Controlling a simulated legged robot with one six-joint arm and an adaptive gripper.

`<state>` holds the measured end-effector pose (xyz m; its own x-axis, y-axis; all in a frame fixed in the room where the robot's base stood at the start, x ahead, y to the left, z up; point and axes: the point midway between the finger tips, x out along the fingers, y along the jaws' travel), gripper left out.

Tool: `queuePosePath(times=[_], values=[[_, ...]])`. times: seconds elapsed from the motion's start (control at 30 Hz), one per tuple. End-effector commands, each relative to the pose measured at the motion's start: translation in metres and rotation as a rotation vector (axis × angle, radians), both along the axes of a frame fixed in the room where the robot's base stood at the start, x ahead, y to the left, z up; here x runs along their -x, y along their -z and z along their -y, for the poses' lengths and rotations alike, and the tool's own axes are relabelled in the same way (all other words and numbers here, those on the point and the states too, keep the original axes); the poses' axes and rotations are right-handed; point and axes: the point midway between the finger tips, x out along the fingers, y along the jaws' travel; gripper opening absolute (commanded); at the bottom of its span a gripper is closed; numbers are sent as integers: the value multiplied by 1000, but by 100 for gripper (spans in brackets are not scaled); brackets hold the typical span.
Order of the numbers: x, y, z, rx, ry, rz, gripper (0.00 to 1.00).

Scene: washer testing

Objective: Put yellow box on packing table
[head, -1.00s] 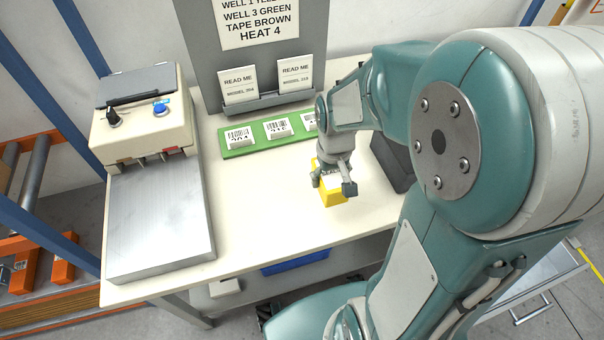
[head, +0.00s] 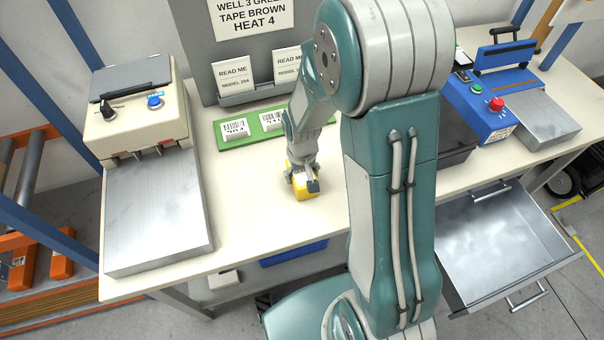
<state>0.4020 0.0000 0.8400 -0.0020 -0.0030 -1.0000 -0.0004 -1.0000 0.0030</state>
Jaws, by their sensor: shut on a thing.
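The yellow box (head: 306,193) is at the middle of the white packing table (head: 255,222), in front of a green strip with labelled blocks. My gripper (head: 304,183) is above it, pointing down, with its fingers shut on the box's sides. The gripper hides the upper part of the box. I cannot tell whether the box touches the table top or is just above it.
A cream machine (head: 150,160) with a metal plate stands at the left. The green strip (head: 250,128) and sign stand (head: 255,85) are behind. A blue machine (head: 495,110) stands at the right, above an open metal drawer (head: 490,240). Bare table top lies left of the box.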

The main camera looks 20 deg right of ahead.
Motion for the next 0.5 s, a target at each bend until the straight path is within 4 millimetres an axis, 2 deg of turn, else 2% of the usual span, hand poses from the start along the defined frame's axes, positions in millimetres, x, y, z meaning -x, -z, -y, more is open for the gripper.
queuePosePath(times=[0.2, 0.23, 0.27, 0.5], values=[[0, 1, 0, 0, 0, 0, 24], [0, 2, 0, 0, 0, 0, 91], [0, 1, 0, 0, 0, 0, 100], [0, 1, 0, 0, 0, 0, 100]])
